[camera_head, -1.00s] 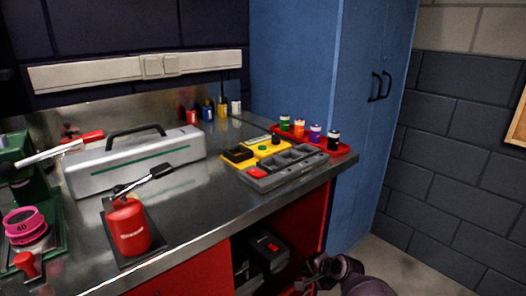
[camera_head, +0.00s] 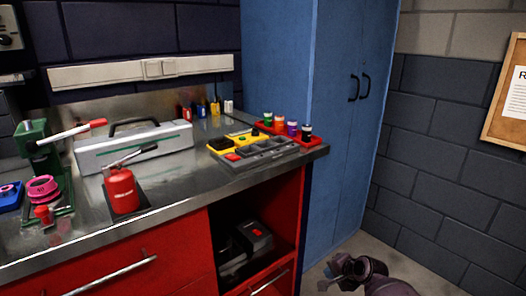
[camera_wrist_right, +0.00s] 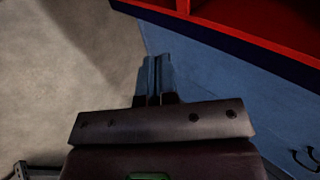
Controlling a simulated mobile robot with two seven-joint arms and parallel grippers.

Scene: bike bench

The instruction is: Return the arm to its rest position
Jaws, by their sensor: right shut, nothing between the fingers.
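My right gripper (camera_head: 336,275) shows low in the head view, in front of the blue cabinet and beside the open red shelf of the bench. It is held clear of the bench, over the grey floor. In the right wrist view its two fingers (camera_wrist_right: 154,78) are together with nothing between them. My left gripper is in neither view.
The metal bench top (camera_head: 185,195) carries a silver toolbox (camera_head: 135,148), a red grease can (camera_head: 121,190), a grey tray (camera_head: 262,154) and a red tray (camera_head: 313,140) of small bottles. A blue cabinet (camera_head: 290,60) stands right of the bench. Floor (camera_head: 345,250) shows at lower right.

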